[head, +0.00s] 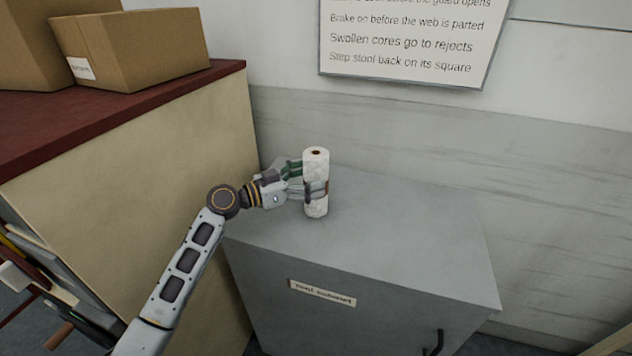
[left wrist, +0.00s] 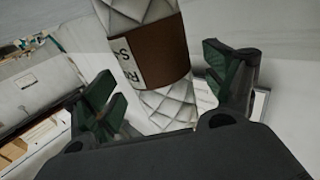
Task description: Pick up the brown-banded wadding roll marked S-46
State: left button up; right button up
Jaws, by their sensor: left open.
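A white quilted wadding roll (head: 316,170) stands upright on the grey tool cabinet (head: 400,235). In the left wrist view the roll (left wrist: 160,103) has a brown band with a white label; only part of the lettering, including an "S", shows, so I cannot read the full mark. My left gripper (head: 304,179) is at the roll from its left side, at about mid-height. Its green-padded fingers (left wrist: 165,88) are open, one on each side of the roll in the wrist view, with gaps visible. My right gripper is not in view.
Cardboard boxes (head: 130,45) sit on a dark red top (head: 120,105) of a tall beige unit at the left. A wall with a printed sign (head: 410,40) stands behind the cabinet. The cabinet top right of the roll is clear.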

pick_arm(q)
jog(key=shift+r+x, duration=0.2)
jog(key=shift+x, duration=0.65)
jog(key=shift+w+d+f+p, duration=0.1)
jog(key=shift+w+d+p, duration=0.1)
jog(key=shift+d+p, duration=0.15)
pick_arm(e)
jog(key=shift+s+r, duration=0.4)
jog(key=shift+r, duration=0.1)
pick_arm(q)
jog(key=c, duration=1.1)
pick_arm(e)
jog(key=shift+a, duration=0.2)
